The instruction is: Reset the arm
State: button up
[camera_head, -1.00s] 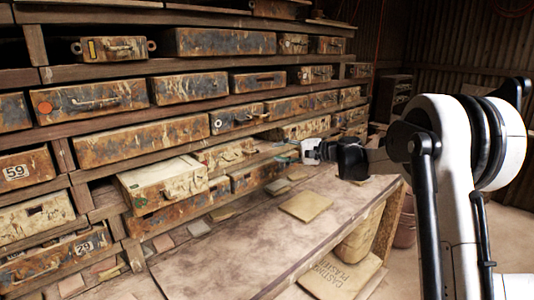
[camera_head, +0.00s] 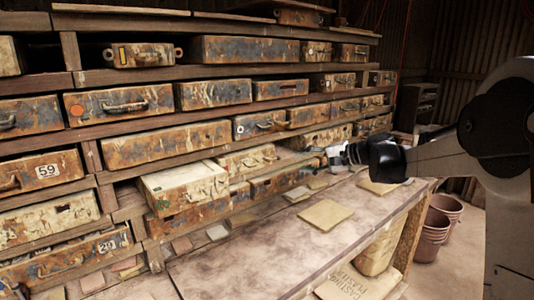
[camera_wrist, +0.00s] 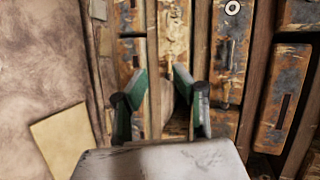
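My gripper (camera_head: 336,156) is at the end of my arm, which reaches in from the right in the head view. It is close to the shelf fronts, above the back of the worktable. In the wrist view my gripper (camera_wrist: 161,76) has its two green-sided fingers spread apart, with nothing visibly held. Case fronts and a wooden shelf board show beyond and between the fingers. Whether a finger touches a case or the shelf cannot be told.
Wooden shelves (camera_head: 130,75) full of rusty cases fill the left and middle. A pale case (camera_head: 185,185) sticks out over the worktable (camera_head: 250,265). A flat tan tile (camera_head: 326,214) lies on the table. Stacked buckets (camera_head: 437,230) stand on the floor at right.

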jog(key=s+a+n+h, duration=0.1)
jog(key=s+a+h, duration=0.15)
jog(key=s, duration=1.05)
jog(key=s+d+f+n+h, duration=0.1)
jog(key=s+d+f+h, duration=0.1)
jog(key=s, duration=0.8)
jog(key=s+d+f+n+h, duration=0.2)
jog(key=s+d+f+h, duration=0.1)
jog(key=s, duration=0.7)
jog(key=s+d+f+n+h, duration=0.2)
jog(key=s+d+f+h, duration=0.1)
jog(key=s, duration=0.8)
notch_tip(320, 180, down, 2)
jog(key=shift+f+h, duration=0.15)
jog(key=shift+h, duration=0.5)
jog(key=shift+d, duration=0.1)
jog(key=shift+c, duration=0.2)
